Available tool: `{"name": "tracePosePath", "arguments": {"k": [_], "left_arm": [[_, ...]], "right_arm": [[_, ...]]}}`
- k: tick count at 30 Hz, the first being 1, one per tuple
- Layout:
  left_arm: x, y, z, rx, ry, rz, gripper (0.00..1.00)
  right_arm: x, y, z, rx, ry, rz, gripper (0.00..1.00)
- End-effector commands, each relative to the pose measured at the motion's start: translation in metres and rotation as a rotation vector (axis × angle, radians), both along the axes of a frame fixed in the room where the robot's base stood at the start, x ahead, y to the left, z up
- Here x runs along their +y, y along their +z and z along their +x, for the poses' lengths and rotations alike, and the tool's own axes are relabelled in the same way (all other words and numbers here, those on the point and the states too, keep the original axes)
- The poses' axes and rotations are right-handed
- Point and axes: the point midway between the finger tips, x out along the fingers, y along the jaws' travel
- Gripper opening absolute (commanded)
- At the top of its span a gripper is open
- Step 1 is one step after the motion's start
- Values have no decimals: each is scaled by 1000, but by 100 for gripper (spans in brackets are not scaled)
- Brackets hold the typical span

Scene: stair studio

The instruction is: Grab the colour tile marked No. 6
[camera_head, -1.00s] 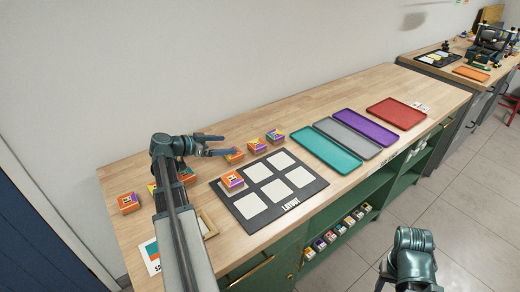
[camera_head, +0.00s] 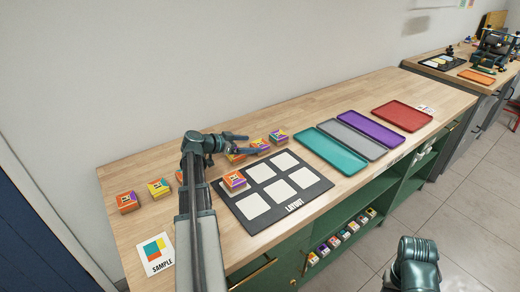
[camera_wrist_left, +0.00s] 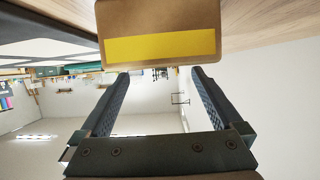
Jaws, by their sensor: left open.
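Colour tiles stand along the back of the wooden bench: an orange one (camera_head: 127,202), a yellow-topped one (camera_head: 159,188), and others near the gripper (camera_head: 260,146) and (camera_head: 278,137). One tile (camera_head: 234,180) stands on the layout board's top left cell. Their numbers are too small to read. My left gripper (camera_head: 247,145) is open and empty, low over the back row, partly covering a tile (camera_head: 235,157). In the left wrist view, a tile face with a yellow band (camera_wrist_left: 160,45) lies just beyond the open fingertips (camera_wrist_left: 160,75).
The black layout board (camera_head: 296,207) has several pale cells. Teal (camera_head: 330,151), grey (camera_head: 352,139), purple (camera_head: 370,128) and red (camera_head: 402,115) trays lie to the right. A sample card (camera_head: 154,254) lies front left. The wall stands close behind the bench.

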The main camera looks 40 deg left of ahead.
Motion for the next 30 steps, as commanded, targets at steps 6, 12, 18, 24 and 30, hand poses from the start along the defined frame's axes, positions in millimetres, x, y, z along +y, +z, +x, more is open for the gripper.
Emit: {"name": "tracePosePath", "arguments": {"k": [6,12,18,24,30], "left_arm": [[-10,-15,30,0,-3,1,100],[-12,-15,35,0,0,0,100],[-12,-14,34,0,0,0,78],[-12,-14,34,0,0,0,42],[-12,-14,34,0,0,0,15]], "right_arm": [[0,-15,0,0,0,0,50],[0,-14,0,0,0,0,50],[0,-14,0,0,0,0,50],[0,-14,0,0,0,0,50],[0,-14,0,0,0,0,50]]}}
